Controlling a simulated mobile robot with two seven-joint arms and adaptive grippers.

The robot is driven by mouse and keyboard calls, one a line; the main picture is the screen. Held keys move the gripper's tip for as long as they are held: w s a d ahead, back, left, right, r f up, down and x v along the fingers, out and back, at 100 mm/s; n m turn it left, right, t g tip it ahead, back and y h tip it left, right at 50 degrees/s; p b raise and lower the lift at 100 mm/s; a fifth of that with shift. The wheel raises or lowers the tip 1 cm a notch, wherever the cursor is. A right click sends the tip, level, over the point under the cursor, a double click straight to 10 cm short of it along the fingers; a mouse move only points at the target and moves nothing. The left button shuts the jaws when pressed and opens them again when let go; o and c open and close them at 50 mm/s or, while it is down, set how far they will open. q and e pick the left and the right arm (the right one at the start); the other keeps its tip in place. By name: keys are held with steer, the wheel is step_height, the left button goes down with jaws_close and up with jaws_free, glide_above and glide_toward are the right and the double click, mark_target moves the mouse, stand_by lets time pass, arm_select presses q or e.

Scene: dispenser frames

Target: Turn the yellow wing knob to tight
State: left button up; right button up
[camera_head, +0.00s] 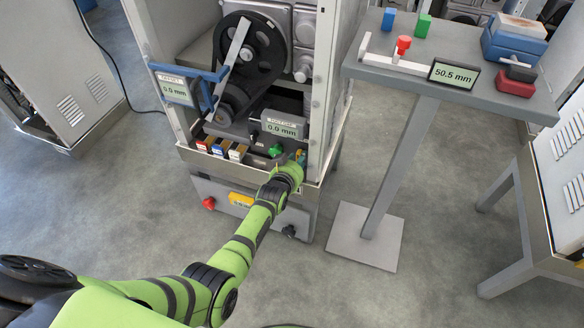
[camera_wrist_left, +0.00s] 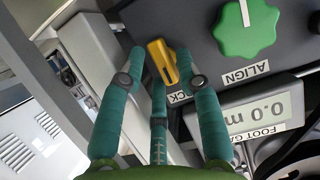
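The yellow wing knob (camera_wrist_left: 162,62) is on a dark panel in the left wrist view, its wing running along the picture's height with a slight tilt. A partly hidden label ending in "CK" is beside it. My left gripper (camera_wrist_left: 166,68) has its teal fingers spread around the knob, one on each side and a third below. Gaps show between the side fingers and the knob; whether any finger touches it I cannot tell. In the head view my left gripper (camera_head: 297,160) is at the machine's lower right corner and largely hides the knob. My right gripper is not in view.
A green ALIGN knob (camera_wrist_left: 246,27) is close beside the yellow knob, with a "0.0 m" foot gauge display (camera_wrist_left: 262,112) near it. A side stand (camera_head: 440,88) holds a 50.5 mm display and small items.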

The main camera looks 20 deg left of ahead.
arm_select(q)
steer(key=v, duration=1.1)
steer(key=shift+s+r, duration=0.2)
steer(key=shift+s, duration=0.1)
